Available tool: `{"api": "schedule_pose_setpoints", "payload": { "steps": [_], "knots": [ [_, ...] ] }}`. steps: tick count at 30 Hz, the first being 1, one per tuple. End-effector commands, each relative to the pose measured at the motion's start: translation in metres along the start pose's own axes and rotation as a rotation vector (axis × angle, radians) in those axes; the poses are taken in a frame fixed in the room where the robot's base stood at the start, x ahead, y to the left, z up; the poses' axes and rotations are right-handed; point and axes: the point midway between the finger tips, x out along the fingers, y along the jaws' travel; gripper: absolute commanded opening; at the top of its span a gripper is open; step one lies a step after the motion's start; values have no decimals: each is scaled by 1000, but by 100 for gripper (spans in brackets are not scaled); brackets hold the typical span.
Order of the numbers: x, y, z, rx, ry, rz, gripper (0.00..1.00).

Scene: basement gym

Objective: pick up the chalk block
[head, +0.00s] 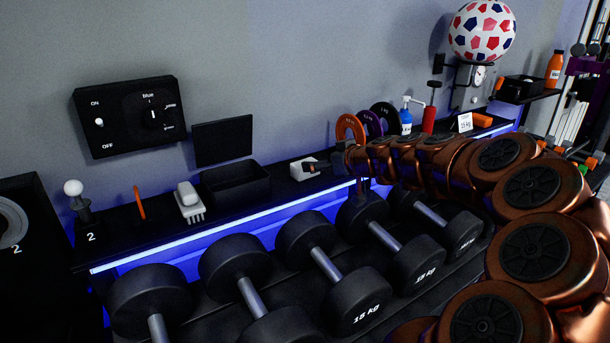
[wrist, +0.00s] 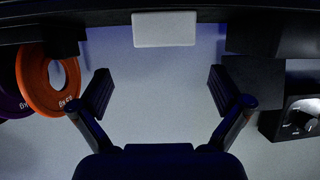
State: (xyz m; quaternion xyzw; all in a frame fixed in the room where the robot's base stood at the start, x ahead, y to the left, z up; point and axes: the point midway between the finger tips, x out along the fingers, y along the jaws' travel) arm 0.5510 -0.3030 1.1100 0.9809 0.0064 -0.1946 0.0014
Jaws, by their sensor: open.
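The chalk block, a plain white block (wrist: 165,29), shows at the top of the wrist view, at the edge of the dark shelf. My gripper (wrist: 160,82) is open and empty. Its two fingers are spread wide in the wrist view, with the block beyond their tips and roughly centred between them. The gripper is hard to make out against the dark shelf in the head view.
An orange weight plate (head: 350,128) stands right of the block. A black open bin (head: 236,187) and a white brush (head: 188,202) are left of it. Several dumbbells (head: 325,268) line the rack below. A switch panel (head: 127,117) is on the wall.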

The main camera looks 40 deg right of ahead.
Motion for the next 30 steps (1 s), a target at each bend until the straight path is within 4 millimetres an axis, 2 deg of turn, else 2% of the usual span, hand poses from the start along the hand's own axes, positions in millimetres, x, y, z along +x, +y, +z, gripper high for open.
{"api": "schedule_pose_setpoints", "payload": {
  "steps": [11, 21, 30],
  "knots": [
    [30, -4, -1, 0, -1, -6, 100],
    [69, -7, 1, 1, -1, -6, 100],
    [75, -6, 3, -2, -1, -4, 100]
  ]
}}
